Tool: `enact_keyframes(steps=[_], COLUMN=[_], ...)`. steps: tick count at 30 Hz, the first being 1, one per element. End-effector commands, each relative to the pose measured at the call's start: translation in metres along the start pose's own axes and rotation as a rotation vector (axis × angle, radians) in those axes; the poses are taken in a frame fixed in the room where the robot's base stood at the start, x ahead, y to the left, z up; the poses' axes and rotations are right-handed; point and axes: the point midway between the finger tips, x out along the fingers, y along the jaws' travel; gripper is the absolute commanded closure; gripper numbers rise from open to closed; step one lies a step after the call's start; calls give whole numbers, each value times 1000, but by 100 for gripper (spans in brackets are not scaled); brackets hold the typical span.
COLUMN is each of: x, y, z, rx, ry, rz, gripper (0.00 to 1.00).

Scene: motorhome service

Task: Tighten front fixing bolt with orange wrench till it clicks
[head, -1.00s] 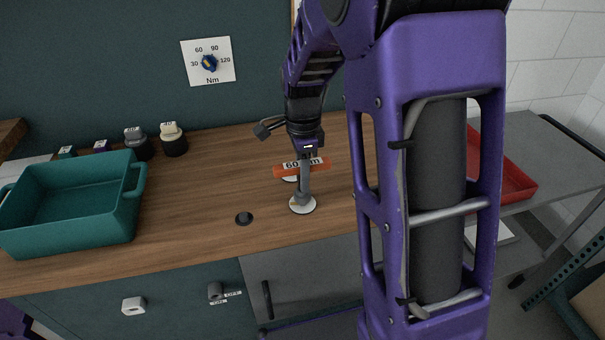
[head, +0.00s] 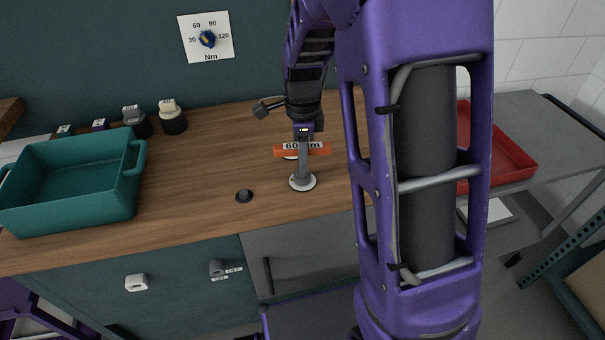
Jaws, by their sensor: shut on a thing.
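The orange wrench (head: 318,151) carries a white "60 Nm" label and lies roughly level across the picture. Its grey shaft (head: 303,172) points down onto a round white disc (head: 302,184), the front one of two on the wooden worktop. The front bolt itself is hidden under the shaft's end. My gripper (head: 304,136) points down from above and is shut on the orange wrench. Its fingertips are small and hard to make out. The rear white disc (head: 291,156) is mostly hidden behind the wrench.
A teal bin (head: 70,190) stands at left, with dark and cream-topped knobs (head: 172,117) behind it. A dark round hole or plug (head: 244,196) is left of the front disc. A torque dial (head: 207,39) hangs on the wall. A red tray (head: 498,150) is at right, partly behind my arm.

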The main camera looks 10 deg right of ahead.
Motion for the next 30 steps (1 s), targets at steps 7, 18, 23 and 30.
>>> enact_keyframes(steps=[7,18,23,30], x=[-3,0,-1,-3], y=[0,0,0,0], z=[0,0,0,0], rx=[190,257,269,407], ry=[1,0,0,1], rz=[0,0,0,1], gripper=[100,100,100,100])
